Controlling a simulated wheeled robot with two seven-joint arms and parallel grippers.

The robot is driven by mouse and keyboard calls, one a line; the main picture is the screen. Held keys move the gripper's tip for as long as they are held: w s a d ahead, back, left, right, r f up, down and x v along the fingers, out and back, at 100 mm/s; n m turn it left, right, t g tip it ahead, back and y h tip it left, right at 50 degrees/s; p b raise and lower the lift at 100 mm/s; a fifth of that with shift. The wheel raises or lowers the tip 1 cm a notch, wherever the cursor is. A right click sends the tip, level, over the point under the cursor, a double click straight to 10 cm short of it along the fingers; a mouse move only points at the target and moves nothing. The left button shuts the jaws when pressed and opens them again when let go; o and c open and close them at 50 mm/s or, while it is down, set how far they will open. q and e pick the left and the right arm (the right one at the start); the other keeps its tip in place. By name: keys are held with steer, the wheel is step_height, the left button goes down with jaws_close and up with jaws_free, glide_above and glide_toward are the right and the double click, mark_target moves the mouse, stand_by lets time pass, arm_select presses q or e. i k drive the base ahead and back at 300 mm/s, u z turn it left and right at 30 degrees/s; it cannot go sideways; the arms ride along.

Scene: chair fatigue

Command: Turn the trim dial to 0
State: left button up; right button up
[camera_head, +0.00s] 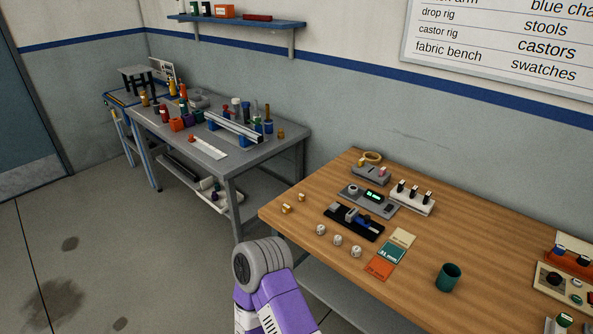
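No dial marked as the trim dial can be read at this size. I cannot tell which of these is the trim dial, nor read a setting. Neither of my grippers is in view; only a purple and grey link of my arm shows at the bottom.
The wooden table (320,262) also holds a black fixture (354,222), a white switch block (411,200), several small white knobs, colour cards (379,269) and a dark green cup (448,277). A grey bench (222,167) with many parts stands at the left. The floor at left is clear.

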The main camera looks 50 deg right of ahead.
mark_target(353, 190)
steer(key=z, duration=0.25)
steer(key=i, duration=1.7)
steer(key=z, duration=1.7)
steer(key=i, duration=0.7)
steer(key=z, duration=0.65)
